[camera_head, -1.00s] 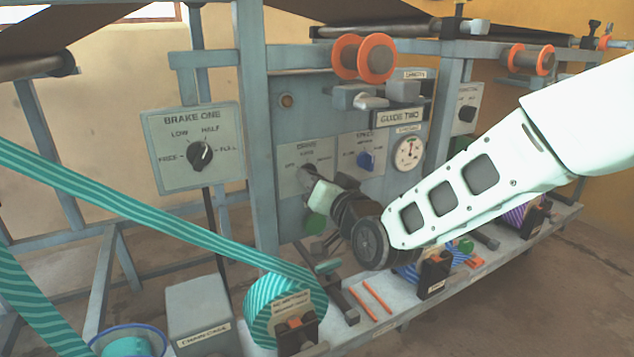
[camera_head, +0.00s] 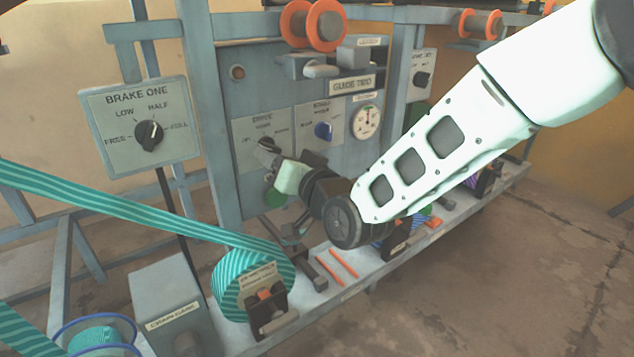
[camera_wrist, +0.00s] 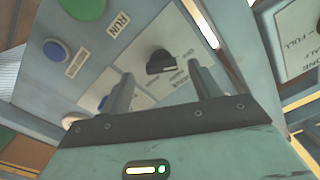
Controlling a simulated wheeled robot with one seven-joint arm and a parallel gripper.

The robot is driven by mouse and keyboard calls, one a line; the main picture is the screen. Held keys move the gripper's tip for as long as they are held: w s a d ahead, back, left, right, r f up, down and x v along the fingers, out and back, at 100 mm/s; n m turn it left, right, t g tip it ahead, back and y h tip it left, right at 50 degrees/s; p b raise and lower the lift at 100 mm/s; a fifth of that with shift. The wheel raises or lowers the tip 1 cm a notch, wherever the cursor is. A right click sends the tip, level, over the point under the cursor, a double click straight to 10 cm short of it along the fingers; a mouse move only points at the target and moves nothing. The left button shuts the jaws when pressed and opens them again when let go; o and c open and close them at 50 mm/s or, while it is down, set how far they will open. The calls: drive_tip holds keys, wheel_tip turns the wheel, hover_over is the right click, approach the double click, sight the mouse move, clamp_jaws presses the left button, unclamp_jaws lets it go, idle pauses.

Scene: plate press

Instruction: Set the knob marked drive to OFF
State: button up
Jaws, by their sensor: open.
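The drive plate (camera_head: 248,128) is a pale panel with small lettering, mostly too blurred to read. Its black knob (camera_wrist: 160,62) shows in the wrist view, with a pale mark on its lower side; I cannot tell which setting it points to. My gripper (camera_wrist: 160,78) is open and empty. Its two fingers reach toward the drive plate, with the knob showing between and just beyond the tips. In the head view my gripper (camera_head: 270,156) is in front of the drive plate and partly covers the knob and its markings.
The brake one plate (camera_head: 115,152) with its black knob stands at left. A green button (camera_wrist: 85,8) and a blue button (camera_wrist: 56,48) sit nearby. A teal roll (camera_head: 235,290) is below.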

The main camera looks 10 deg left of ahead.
drive_tip(key=p+v, duration=0.2)
drive_tip(key=v, duration=1.2)
drive_tip(key=shift+s+d, duration=0.25)
drive_tip(key=shift+s, duration=0.05)
drive_tip(key=s+d+f+n+g+h, duration=0.1)
drive_tip(key=s+d+n+g+h, duration=0.1)
drive_tip(key=s+d+g+h, duration=0.65)
drive_tip(key=s+d+f+n+g+h, duration=0.25)
drive_tip(key=s+d+h, duration=0.25)
drive_tip(key=s+d, duration=0.75)
wheel_tip(320, 180, up, 35)
drive_tip(key=w+d+p, duration=0.1)
drive_tip(key=w+p, duration=0.1)
drive_tip(key=p, duration=3.2)
drive_tip(key=shift+w+d+f+m+g+p, duration=0.2)
drive_tip(key=shift+d+m+g+p, duration=0.1)
drive_tip(key=shift+d+m, duration=0.15)
